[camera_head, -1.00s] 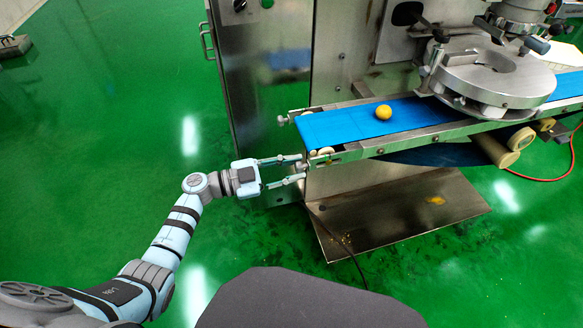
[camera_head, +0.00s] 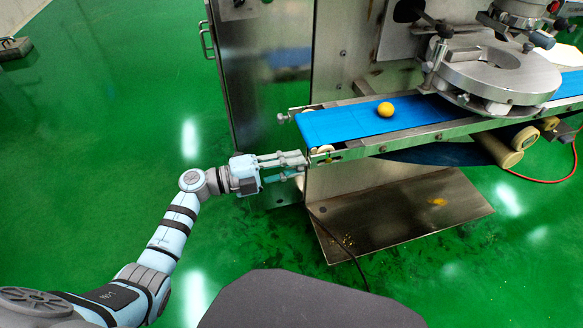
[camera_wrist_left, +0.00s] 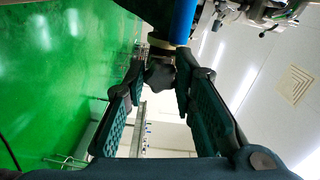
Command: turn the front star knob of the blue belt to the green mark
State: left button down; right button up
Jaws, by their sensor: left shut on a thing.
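The blue belt (camera_head: 345,124) runs from the left end of its metal frame toward the round machine head. My left gripper (camera_head: 301,167) is at the front left corner of the frame, shut on the dark star knob (camera_wrist_left: 160,75). In the left wrist view the knob sits between the two fingertips (camera_wrist_left: 162,82), just below the end of the blue belt (camera_wrist_left: 183,22). In the head view the fingers hide the knob. I cannot make out the green mark clearly. My right gripper is not in view.
A yellow ball (camera_head: 385,109) lies on the belt. Another knob (camera_head: 283,119) sticks out at the frame's back left corner. A steel cabinet (camera_head: 270,95) stands behind, and a metal base plate (camera_head: 400,215) lies below.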

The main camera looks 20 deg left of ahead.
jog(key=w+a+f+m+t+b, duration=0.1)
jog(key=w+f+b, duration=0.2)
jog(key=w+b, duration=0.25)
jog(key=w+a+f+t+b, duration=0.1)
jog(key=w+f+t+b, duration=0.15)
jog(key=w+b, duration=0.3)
pick_arm(q)
jog(key=shift+s+d+r+m+b, duration=0.1)
jog(key=shift+m+b, duration=1.05)
jog(key=shift+m, duration=4.15)
jog(key=shift+s+m+b, duration=0.1)
jog(key=shift+m+b, duration=1)
jog(key=shift+m, duration=4.2)
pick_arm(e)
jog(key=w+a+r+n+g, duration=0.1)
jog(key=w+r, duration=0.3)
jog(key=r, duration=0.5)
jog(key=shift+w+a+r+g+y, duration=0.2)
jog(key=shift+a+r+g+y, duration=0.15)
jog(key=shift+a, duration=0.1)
pick_arm(q)
jog(key=c, duration=1.3)
grip_release()
jog(key=shift+c, duration=0.2)
jog(key=v, duration=1.2)
